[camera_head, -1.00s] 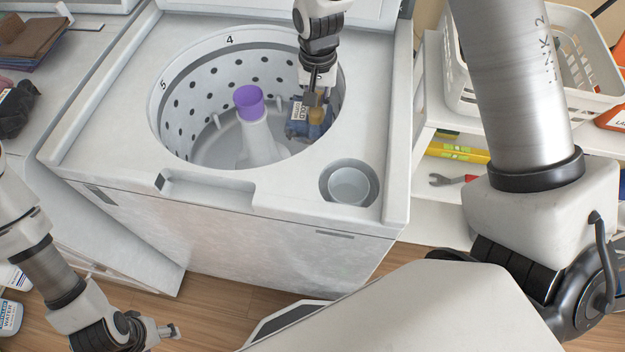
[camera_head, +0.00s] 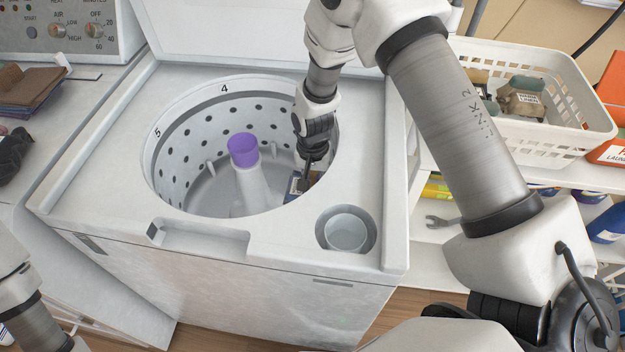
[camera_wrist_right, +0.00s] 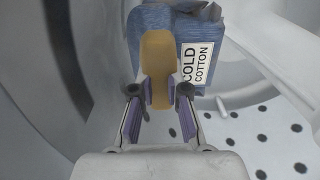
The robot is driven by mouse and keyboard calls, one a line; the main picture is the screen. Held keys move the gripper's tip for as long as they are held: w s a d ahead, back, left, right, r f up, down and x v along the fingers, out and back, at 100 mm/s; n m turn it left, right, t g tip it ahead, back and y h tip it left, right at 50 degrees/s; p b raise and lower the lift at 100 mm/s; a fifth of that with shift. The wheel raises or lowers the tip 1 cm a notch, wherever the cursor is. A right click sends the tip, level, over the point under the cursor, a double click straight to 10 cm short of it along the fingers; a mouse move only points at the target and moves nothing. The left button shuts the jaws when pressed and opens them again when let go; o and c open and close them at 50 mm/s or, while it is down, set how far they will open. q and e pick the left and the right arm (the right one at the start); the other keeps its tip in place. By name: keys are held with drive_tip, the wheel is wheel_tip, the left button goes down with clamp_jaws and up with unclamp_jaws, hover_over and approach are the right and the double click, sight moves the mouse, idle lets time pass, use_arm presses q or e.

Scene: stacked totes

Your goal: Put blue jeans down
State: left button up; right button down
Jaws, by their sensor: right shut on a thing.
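The blue jeans (camera_wrist_right: 195,30) are a small folded blue bundle with a white tag reading "COLD COTTON" and a tan patch. My right gripper (camera_wrist_right: 165,95) is shut on the jeans at the tan part. In the head view the right gripper (camera_head: 308,165) reaches down inside the open washer drum (camera_head: 190,150), at its right side. There the jeans (camera_head: 296,187) are mostly hidden behind the gripper and the drum rim. I cannot tell whether they touch the drum floor. My left arm shows at the lower left, but its gripper is outside the view.
A white agitator with a purple cap (camera_head: 243,150) stands in the middle of the drum. A round cup (camera_head: 346,232) is set in the washer top at right. A white basket (camera_head: 545,150) with folded items stands on the right shelf. Folded brown cloths (camera_head: 28,88) lie at left.

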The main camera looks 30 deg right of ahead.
drive_tip(key=shift+f, duration=0.2)
drive_tip(key=shift+f, duration=0.35)
drive_tip(key=c, duration=1.2)
unclamp_jaws()
drive_tip(key=shift+r, duration=0.1)
wheel_tip(320, 180, up, 13)
drive_tip(key=shift+r, duration=0.1)
